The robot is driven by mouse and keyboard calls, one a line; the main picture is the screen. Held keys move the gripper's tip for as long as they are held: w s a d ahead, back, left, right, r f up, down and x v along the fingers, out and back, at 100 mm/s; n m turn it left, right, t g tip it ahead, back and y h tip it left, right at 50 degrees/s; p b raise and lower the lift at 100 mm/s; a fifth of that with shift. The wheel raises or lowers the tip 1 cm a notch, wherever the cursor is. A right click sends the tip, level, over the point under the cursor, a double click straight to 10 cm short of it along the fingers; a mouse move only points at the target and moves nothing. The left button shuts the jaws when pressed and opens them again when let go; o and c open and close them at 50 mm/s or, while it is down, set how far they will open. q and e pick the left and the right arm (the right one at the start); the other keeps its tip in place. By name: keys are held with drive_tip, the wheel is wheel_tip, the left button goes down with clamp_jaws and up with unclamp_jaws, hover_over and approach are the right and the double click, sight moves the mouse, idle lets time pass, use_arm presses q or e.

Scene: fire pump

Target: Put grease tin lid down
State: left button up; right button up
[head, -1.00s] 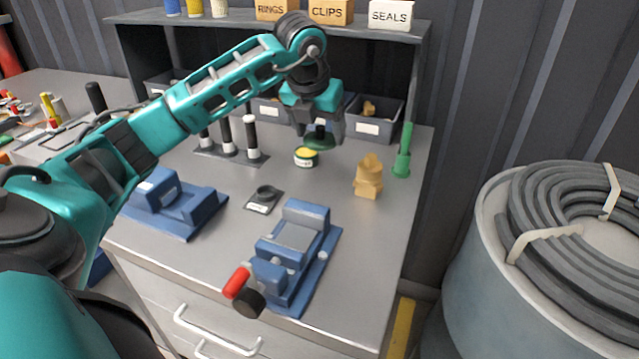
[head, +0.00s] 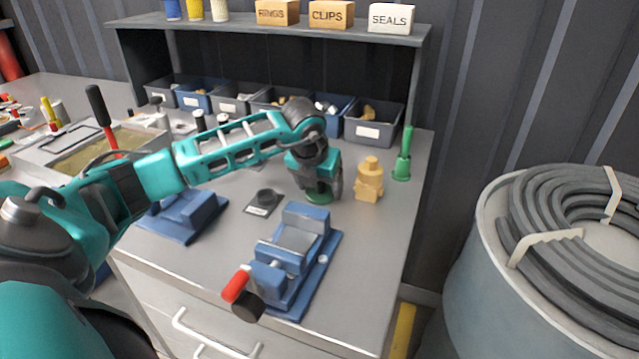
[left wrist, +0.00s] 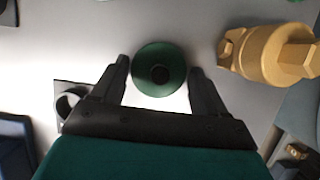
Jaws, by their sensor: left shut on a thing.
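The grease tin lid is a green disc with a dark knob (left wrist: 160,88), seen between my left gripper's fingers (left wrist: 160,70) in the left wrist view. In the head view the green lid (head: 319,198) shows under my left gripper (head: 320,190), at or just above the bench top; I cannot tell whether it touches. My left gripper is shut on the lid. The grease tin itself is hidden behind my left arm in the head view. My right gripper is out of view.
A blue vise (head: 296,262) is in front. A dark ring on a small pad (head: 264,201) lies to the left. Parts bins (head: 374,125) line the back.

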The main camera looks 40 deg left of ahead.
use_arm(q)
drive_tip(key=o, duration=0.6)
drive_tip(key=shift+f, duration=0.15)
drive_tip(key=shift+c, duration=0.2)
drive_tip(key=o, duration=0.5)
drive_tip(key=shift+r, duration=0.3)
drive_tip(key=v, duration=1.1)
drive_tip(key=shift+s+r, duration=0.15)
drive_tip(key=shift+r, duration=0.25)
drive_tip(key=shift+d, duration=0.1)
